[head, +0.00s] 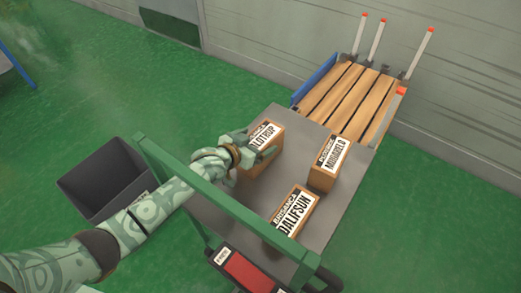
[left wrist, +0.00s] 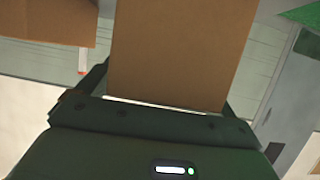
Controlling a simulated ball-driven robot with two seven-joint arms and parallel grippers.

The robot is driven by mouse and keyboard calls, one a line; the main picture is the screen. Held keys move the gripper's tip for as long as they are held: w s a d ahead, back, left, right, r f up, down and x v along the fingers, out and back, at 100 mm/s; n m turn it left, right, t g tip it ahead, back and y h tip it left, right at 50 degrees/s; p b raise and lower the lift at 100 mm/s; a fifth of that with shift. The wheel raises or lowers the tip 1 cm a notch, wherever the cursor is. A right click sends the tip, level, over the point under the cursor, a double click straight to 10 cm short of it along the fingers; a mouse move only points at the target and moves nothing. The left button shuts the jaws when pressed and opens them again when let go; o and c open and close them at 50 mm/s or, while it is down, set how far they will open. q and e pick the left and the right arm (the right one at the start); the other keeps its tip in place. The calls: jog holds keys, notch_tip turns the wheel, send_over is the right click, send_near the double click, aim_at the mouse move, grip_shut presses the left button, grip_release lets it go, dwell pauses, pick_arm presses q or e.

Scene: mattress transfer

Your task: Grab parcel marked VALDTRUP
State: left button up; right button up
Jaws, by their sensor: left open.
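The parcel whose label reads "...LDTRUP" (head: 262,152) stands upright on the grey cart top, its first letters hidden by my left gripper. My left gripper (head: 262,154) is open at this parcel's left side, with fingers reaching around it. In the left wrist view the brown parcel (left wrist: 170,55) fills the space between the two open fingers (left wrist: 165,95). I cannot tell whether the fingers touch it. My right gripper is not in view.
The grey cart (head: 235,203) with a green handle bar (head: 215,187) also carries parcels marked MUDABELD (head: 329,163) and DALIFSUN (head: 291,215). A slatted wooden pallet (head: 348,100) with upright posts stands behind. A dark open bin (head: 105,178) is on the green floor at left.

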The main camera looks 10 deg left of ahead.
pick_arm(q)
jog(key=shift+r, duration=0.15)
jog(key=shift+c, duration=1)
jog(key=c, duration=1.7)
